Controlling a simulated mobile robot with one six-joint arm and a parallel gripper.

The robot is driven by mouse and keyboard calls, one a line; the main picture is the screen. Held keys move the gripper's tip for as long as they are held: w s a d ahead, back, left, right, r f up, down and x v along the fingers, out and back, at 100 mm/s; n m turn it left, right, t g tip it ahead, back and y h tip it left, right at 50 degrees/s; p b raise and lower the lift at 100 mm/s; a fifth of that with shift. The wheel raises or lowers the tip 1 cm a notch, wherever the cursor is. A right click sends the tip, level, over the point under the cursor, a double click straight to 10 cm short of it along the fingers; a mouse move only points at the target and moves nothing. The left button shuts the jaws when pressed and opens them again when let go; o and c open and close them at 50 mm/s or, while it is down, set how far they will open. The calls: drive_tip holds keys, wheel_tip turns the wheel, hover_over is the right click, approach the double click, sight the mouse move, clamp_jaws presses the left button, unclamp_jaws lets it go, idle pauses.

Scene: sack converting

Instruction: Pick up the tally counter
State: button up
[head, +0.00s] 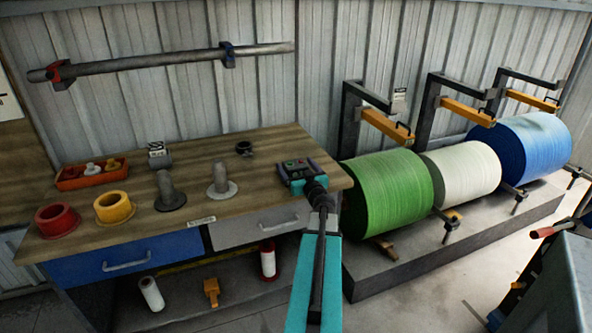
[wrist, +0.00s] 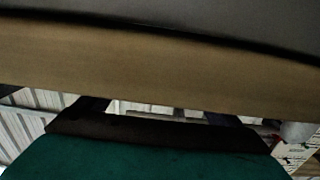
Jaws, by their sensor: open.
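A small grey block with a white, dark-marked face (head: 158,155) stands at the back of the wooden workbench (head: 130,215). A small black ring-like thing (head: 244,148) lies farther right. I cannot tell for sure which of these is the tally counter. My gripper (head: 300,174) is at the right end of the bench, to the right of both and apart from them. In the wrist view my gripper (wrist: 158,110) is open, with two dark fingers apart; a brown band hides their tips. Nothing is seen held, and no counter shows there.
A red tray (head: 70,182), red ring (head: 57,220), yellow ring (head: 114,208) and two grey upright posts (head: 167,188) (head: 220,178) stand on the bench. A green roll (head: 390,193) is close right of the bench. The bench middle has bare room.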

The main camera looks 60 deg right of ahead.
drive_tip(key=shift+x, duration=2.2)
drive_tip(key=shift+c, duration=0.4)
drive_tip(key=c, duration=1.1)
drive_tip(key=shift+c, duration=0.5)
drive_tip(key=shift+r, duration=0.2)
drive_tip(key=p+v, duration=0.1)
drive_tip(key=v, duration=1.2)
drive_tip(key=shift+a+r, duration=0.1)
drive_tip(key=shift+r, duration=0.05)
drive_tip(key=p+v, duration=0.2)
drive_tip(key=p, duration=0.1)
drive_tip(key=p+v, duration=0.2)
drive_tip(key=p, duration=0.4)
drive_tip(key=shift+s, duration=0.25)
